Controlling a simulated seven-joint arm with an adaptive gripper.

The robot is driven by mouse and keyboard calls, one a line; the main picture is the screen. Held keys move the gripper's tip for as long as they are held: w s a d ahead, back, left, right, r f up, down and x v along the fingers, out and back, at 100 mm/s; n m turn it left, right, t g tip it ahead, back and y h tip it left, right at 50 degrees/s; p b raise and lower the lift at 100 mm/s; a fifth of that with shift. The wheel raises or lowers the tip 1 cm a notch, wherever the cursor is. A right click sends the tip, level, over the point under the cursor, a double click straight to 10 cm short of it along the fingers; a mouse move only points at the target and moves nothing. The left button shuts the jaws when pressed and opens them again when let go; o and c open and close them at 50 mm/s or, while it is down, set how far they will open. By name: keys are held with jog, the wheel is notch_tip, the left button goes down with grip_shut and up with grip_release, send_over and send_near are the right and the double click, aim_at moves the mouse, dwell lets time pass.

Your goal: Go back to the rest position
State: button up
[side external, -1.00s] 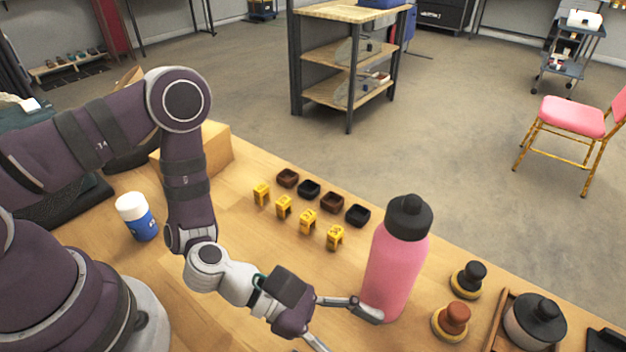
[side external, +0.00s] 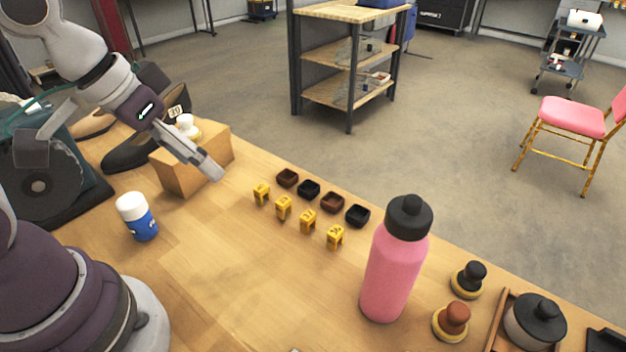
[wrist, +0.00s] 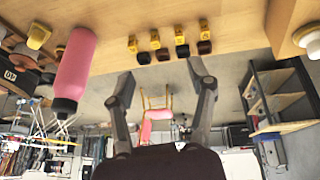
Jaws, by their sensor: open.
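My gripper (side external: 214,172) is raised at the left of the side external view, in front of a wooden block (side external: 187,172) as seen there. Its fingers point down and to the right. In the wrist view my gripper (wrist: 162,74) has its two fingers spread wide with nothing between them. A pink bottle with a black cap (side external: 393,270) stands upright on the table, well apart from my gripper. The bottle (wrist: 75,62) also shows at the left of the wrist view, which looks upside down.
Several yellow numbered pieces (side external: 307,221) and small dark dishes (side external: 332,202) line the table's middle. A blue and white bottle (side external: 137,217) stands near my base. Stamps (side external: 451,320) and a lidded pot (side external: 535,320) are at right. The table's front middle is clear.

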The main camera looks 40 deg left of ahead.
jog(key=shift+t+y, duration=0.3)
jog(key=shift+y, duration=0.3)
jog(key=s+a+r, duration=0.2)
jog(key=a, duration=0.1)
jog(key=shift+s+r, duration=0.15)
jog(key=shift+r, duration=0.05)
